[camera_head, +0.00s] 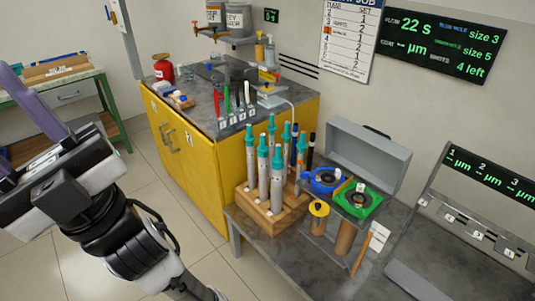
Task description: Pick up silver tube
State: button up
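Several silver-grey tubes (277,194) with teal tops stand upright in a wooden block (262,216) on the grey bench. They stand close together, and their lower ends are hidden in the block. I cannot tell which one the task means. My gripper (12,135) is at the left edge, far left of the tubes and apart from them. Its purple fingers are partly cut off by the picture edge, so whether they are open or shut is unclear. I see nothing clearly held.
A grey open-lidded box (368,155), blue spool (322,180) and green spool (357,200) stand right of the block. Dark pens (301,147) rise behind it. A yellow cabinet (195,165) stands behind left. Floor (165,195) is clear between my arm and the bench.

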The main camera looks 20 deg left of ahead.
aim_at(272, 127)
jog(key=i+j, duration=0.15)
jog(key=j, duration=0.25)
jog(key=i+j+z, duration=0.15)
jog(key=j, duration=0.25)
jog(key=i+j, duration=0.1)
jog(key=j, duration=0.3)
jog(key=i+j+z, duration=0.1)
jog(key=j, duration=0.3)
jog(key=i+j+z, duration=0.1)
jog(key=j, duration=0.3)
jog(key=i+j, duration=0.15)
jog(key=j, duration=0.25)
jog(key=i+j, duration=0.1)
jog(key=j, duration=0.35)
jog(key=i+j+z, duration=0.1)
jog(key=j, duration=0.3)
jog(key=i+j, duration=0.15)
jog(key=j, duration=0.3)
jog(key=i, duration=0.5)
